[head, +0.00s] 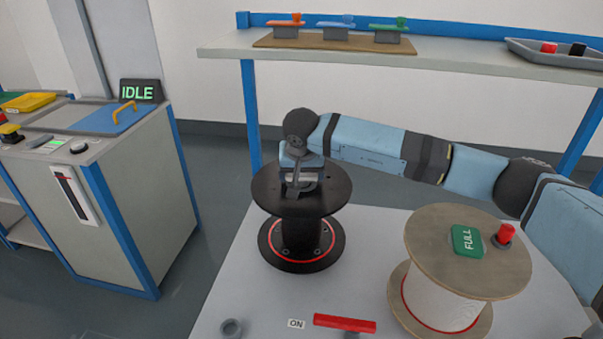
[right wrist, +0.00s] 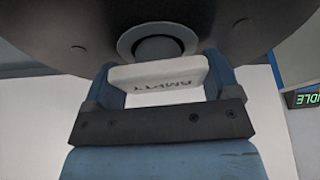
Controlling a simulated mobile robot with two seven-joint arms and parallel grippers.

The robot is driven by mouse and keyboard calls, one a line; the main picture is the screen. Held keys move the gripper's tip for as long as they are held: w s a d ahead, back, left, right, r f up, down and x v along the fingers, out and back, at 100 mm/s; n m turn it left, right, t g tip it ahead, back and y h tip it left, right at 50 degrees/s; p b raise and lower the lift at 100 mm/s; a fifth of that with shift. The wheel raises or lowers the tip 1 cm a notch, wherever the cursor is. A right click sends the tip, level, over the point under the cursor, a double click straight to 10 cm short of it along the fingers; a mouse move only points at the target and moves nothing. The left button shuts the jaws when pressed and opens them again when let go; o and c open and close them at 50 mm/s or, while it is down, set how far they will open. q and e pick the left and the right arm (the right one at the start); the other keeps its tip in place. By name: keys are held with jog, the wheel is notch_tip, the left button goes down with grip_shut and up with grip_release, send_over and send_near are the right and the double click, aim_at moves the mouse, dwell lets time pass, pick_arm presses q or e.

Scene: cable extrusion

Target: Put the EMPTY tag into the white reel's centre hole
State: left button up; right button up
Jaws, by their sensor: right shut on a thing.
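My right gripper (head: 300,186) is low over the black reel (head: 303,240), which stands upright with red rings at its base. It is shut on the white EMPTY tag (right wrist: 158,75), whose lettering reads upside down in the right wrist view. There the tag sits right by the grey-rimmed centre hole (right wrist: 158,42) of the black reel. I cannot tell whether any part of the tag is inside the hole. A wooden reel with a white wound body (head: 440,300) stands to the right, with a green FULL tag (head: 467,241) on top. My left gripper is not in view.
A red peg (head: 505,235) stands on the wooden reel's top. A red bar (head: 344,323) and an ON label (head: 296,323) are at the table's front. A machine showing IDLE (head: 140,91) stands at left.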

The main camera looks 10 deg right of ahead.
jog(key=shift+f, duration=0.2)
dwell(0.6)
jog(key=shift+s+f+b, duration=0.15)
jog(key=shift+f+b, duration=0.25)
jog(key=shift+b, duration=0.05)
jog(key=shift+f, duration=0.15)
jog(key=o, duration=0.6)
jog(key=shift+s+a+f, duration=0.1)
jog(key=shift+f, duration=0.05)
jog(key=shift+o, duration=0.2)
jog(key=shift+p+v, duration=0.8)
jog(key=shift+v, duration=0.4)
jog(key=shift+d+p+v, duration=0.2)
jog(key=shift+p+v, duration=1.05)
jog(key=shift+v, duration=1.3)
jog(key=p+v, duration=0.1)
jog(key=v, duration=0.2)
jog(key=shift+a+r+p, duration=0.1)
jog(key=shift+r+p, duration=0.25)
